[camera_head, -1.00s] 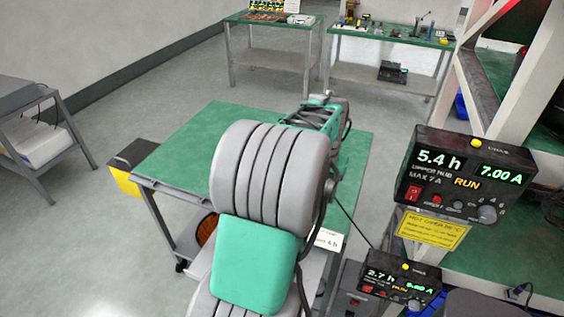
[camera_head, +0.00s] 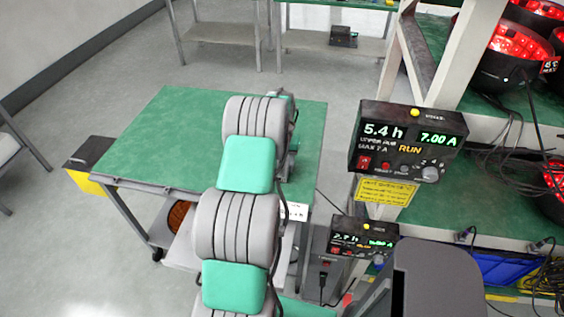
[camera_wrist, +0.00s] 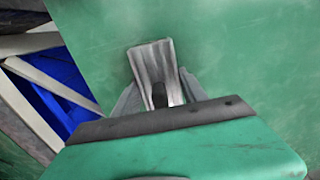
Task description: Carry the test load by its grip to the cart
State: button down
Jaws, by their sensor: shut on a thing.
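The cart (camera_head: 140,130) has a green top and stands in the middle of the head view, with my arm reaching over it. In the wrist view my gripper (camera_wrist: 160,92) is shut on a grey, ribbed metal piece, seemingly part of the test load (camera_wrist: 153,60). The piece sits between the two fingers, over or on a plain green surface; I cannot tell whether it touches that surface. In the head view my arm links hide the gripper and the load.
The rack (camera_head: 455,130) stands at the right, with red-lit round units (camera_head: 515,60), cables and a blue bin (camera_head: 515,268). Two control boxes (camera_head: 408,140) (camera_head: 362,236) are close to the cart's right side. A yellow-fronted box (camera_head: 90,180) is at the cart's left.

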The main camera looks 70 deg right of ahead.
jog(key=shift+f, duration=0.1)
jog(key=c, duration=0.6)
grip_release()
